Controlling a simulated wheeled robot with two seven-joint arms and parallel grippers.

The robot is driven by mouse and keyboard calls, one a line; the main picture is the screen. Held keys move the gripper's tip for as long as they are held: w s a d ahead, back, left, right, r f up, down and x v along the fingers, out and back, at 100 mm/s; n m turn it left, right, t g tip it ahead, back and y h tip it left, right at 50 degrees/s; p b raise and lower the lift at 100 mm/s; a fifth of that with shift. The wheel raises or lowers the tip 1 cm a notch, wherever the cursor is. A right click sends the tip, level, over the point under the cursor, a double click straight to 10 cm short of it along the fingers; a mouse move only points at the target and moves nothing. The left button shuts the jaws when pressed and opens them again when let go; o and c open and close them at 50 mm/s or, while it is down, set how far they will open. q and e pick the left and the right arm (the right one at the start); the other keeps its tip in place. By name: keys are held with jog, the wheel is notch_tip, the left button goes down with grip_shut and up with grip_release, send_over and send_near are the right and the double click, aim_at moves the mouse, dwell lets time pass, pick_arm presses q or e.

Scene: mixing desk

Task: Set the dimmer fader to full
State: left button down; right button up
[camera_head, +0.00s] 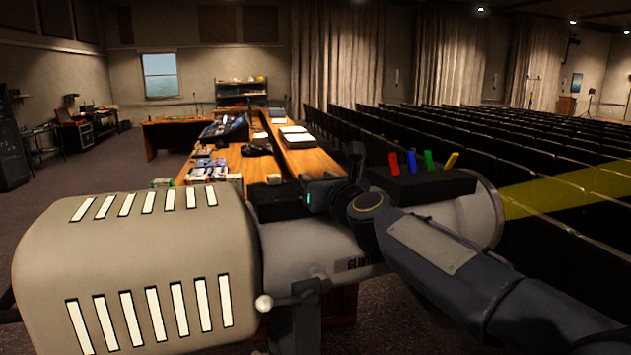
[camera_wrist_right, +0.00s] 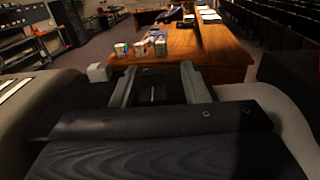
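A large grey followspot-like lamp (camera_head: 140,255) with bright vent slots fills the lower left of the head view. A black box (camera_head: 274,203) sits on top of it. My right gripper (camera_head: 318,190) is at the right end of this box. In the right wrist view its two grey fingers (camera_wrist_right: 158,76) stand apart over a dark surface. A small pale mark (camera_wrist_right: 153,95) shows between them; I cannot tell if it is the dimmer fader. No fader knob or its setting can be made out. Nothing is seen held. My left gripper is not in view.
A black block with red, blue, green and yellow levers (camera_head: 424,185) stands on the lamp, right of my gripper. A wooden desk (camera_head: 240,163) with small boxes lies beyond. Rows of dark seats (camera_head: 500,140) fill the right.

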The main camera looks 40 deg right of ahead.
jog(key=shift+o, duration=0.2)
jog(key=v, duration=0.6)
jog(key=shift+s+a+r+p, duration=0.15)
jog(key=shift+s+p, duration=0.15)
jog(key=shift+p, duration=0.05)
jog(key=shift+s+a, duration=0.25)
jog(key=shift+s, duration=0.25)
